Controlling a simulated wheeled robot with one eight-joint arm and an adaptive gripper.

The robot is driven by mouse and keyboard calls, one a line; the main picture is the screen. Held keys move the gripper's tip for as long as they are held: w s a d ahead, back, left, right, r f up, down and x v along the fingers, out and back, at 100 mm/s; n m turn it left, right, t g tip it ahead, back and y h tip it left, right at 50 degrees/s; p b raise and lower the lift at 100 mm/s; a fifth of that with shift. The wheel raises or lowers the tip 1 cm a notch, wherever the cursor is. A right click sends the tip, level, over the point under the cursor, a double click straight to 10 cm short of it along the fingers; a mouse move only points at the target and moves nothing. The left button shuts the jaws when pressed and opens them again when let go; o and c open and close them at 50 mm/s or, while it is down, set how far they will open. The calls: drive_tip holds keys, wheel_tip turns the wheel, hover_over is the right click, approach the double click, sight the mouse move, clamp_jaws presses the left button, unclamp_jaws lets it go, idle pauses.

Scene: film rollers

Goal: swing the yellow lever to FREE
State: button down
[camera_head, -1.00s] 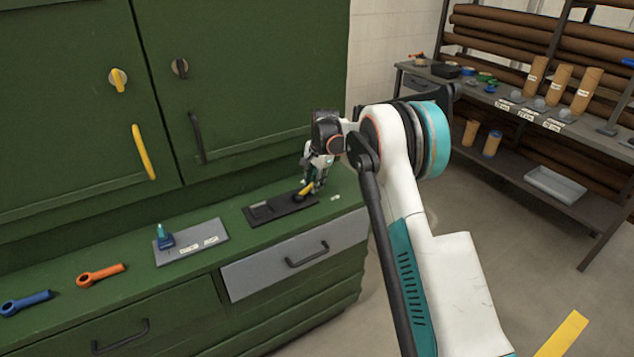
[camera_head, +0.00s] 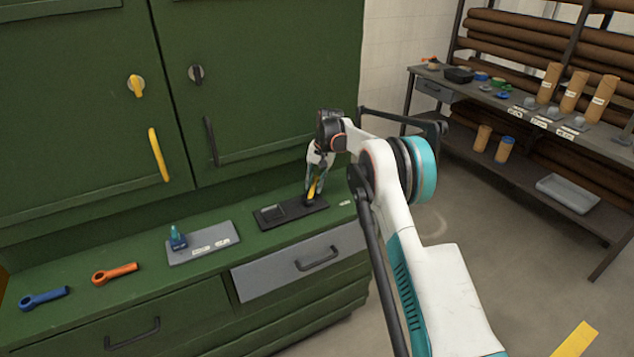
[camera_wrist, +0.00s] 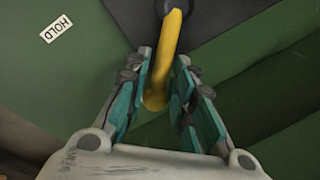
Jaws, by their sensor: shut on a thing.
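The yellow lever (camera_head: 312,189) stands on a black plate (camera_head: 268,215) on the green counter. In the wrist view the lever (camera_wrist: 167,55) runs down from a dark round pivot at the top edge, and its lower end lies between the teal fingers. My gripper (camera_wrist: 158,95) is shut on the lever's end. In the head view my gripper (camera_head: 314,178) is small and partly covers the lever. A white HOLD label (camera_wrist: 57,28) lies at upper left in the wrist view. No FREE label shows in the wrist view.
A grey plate (camera_head: 205,245) with a blue-teal switch stands left of the black plate. An orange wrench-like tool (camera_head: 115,273) and a blue one (camera_head: 44,298) lie farther left. The green cabinet (camera_head: 80,100) rises behind. A shelf bench stands at right.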

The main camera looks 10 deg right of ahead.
idle(0.4)
drive_tip(key=c, duration=1.6)
unclamp_jaws()
drive_tip(key=shift+o, duration=0.2)
wheel_tip(320, 180, up, 12)
drive_tip(key=d, duration=0.2)
drive_tip(key=shift+s, duration=0.4)
drive_tip(key=shift+f, duration=0.1)
